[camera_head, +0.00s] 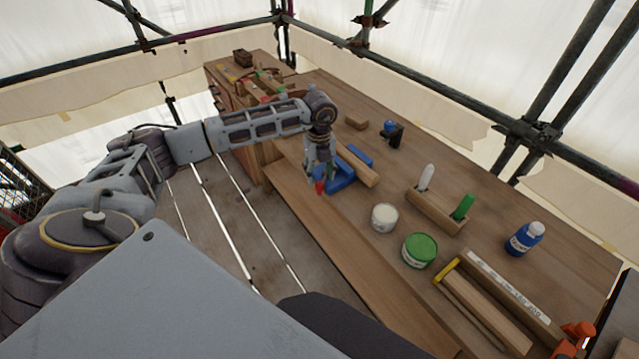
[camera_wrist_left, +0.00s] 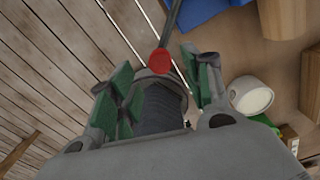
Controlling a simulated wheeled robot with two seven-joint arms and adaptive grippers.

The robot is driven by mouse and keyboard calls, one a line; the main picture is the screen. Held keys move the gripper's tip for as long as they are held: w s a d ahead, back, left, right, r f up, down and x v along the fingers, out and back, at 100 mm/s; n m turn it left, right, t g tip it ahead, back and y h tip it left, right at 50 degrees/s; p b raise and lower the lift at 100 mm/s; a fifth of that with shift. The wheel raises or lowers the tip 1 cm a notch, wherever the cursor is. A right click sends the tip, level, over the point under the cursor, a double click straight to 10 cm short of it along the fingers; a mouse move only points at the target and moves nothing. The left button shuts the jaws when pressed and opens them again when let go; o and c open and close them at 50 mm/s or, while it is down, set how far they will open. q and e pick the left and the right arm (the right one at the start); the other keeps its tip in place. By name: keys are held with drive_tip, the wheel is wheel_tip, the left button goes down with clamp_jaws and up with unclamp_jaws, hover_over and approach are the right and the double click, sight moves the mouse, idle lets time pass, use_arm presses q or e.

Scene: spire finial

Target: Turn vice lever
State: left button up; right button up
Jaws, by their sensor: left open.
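A blue vice (camera_head: 338,182) is mounted at the front edge of the wooden workbench, with a wooden piece beside its jaw. Its lever has a red end knob (camera_head: 319,187). In the left wrist view the thin grey lever bar (camera_wrist_left: 172,22) runs down from the top to the red knob (camera_wrist_left: 160,60). My left gripper (camera_head: 319,172) points down over the lever end. Its green-padded fingers (camera_wrist_left: 158,72) are spread, with the red knob between their tips in that view. Whether a pad touches it I cannot tell. My right gripper is not in view.
On the workbench (camera_head: 375,270) stand a white tin (camera_head: 384,217), a green-lidded tin (camera_head: 419,250), a wooden holder (camera_head: 436,211) with white and green handles, and a blue bottle (camera_head: 524,239). Tools lie at the far end. Scaffold poles surround the plank deck (camera_head: 215,215).

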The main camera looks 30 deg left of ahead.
sight(319, 183)
use_arm(q)
drive_tip(key=shift+f+p, duration=0.3)
drive_tip(key=shift+f, duration=2.5)
clamp_jaws()
